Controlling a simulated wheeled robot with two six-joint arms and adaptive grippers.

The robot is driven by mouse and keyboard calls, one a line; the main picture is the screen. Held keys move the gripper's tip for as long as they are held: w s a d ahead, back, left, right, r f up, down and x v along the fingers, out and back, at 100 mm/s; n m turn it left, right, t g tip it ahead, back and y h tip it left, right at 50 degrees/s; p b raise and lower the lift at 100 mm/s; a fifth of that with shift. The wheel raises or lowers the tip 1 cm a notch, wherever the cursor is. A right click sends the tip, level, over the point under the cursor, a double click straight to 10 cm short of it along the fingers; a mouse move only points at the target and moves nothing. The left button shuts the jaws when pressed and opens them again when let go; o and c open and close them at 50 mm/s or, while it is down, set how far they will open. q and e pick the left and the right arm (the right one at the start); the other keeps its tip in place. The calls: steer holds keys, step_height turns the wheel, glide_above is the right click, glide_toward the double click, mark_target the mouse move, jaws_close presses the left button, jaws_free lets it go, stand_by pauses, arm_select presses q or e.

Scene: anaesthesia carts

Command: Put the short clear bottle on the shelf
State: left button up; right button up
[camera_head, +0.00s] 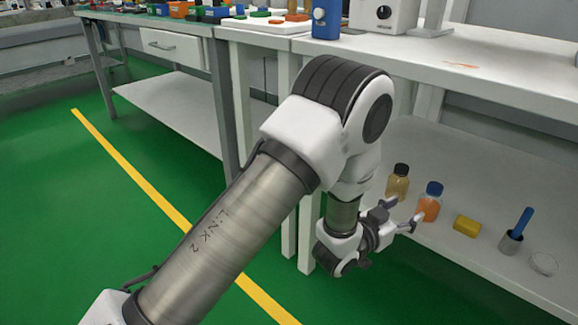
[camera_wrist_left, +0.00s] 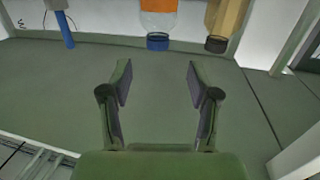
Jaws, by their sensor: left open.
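My left gripper (camera_head: 402,214) is open and empty, just left of the bottles at the lower shelf (camera_head: 445,248) of the white bench. Its two fingers (camera_wrist_left: 160,85) stand apart in the left wrist view with nothing between them. A bottle with orange contents and a blue cap (camera_head: 429,206) stands upright near the fingertips; it also shows upside down in the left wrist view (camera_wrist_left: 158,25). Behind it stands a bottle with tan contents and a black cap (camera_head: 398,185). I make out no bottle that is clearly the short clear one. My right gripper is not in view.
On the lower shelf, to the right, are a yellow block (camera_head: 467,226), a grey cup with a blue stick (camera_head: 513,240) and a clear round dish (camera_head: 543,264). The bench top (camera_head: 480,65) is above. Bench legs (camera_head: 305,235) stand left of the gripper.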

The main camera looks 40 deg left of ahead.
arm_select(q)
steer(key=s+a+f+n+g+y, duration=0.15)
steer(key=s+f+g, duration=0.25)
steer(key=s+f, duration=0.45)
steer(key=s+a+f+g+y, duration=0.1)
steer(key=s+a+f+g, duration=0.3)
steer(key=f, duration=0.8)
steer(key=s+a+f+g, duration=0.1)
steer(key=s+f+g, duration=0.3)
steer(key=s, duration=0.8)
steer(key=s+f+n+g+y, duration=0.1)
steer(key=s+f+g, duration=0.4)
steer(key=s, duration=0.8)
steer(key=shift+s+a+f, duration=0.15)
steer(key=shift+a+f, duration=0.2)
steer(key=shift+f, duration=0.3)
steer(key=shift+n+y, duration=0.25)
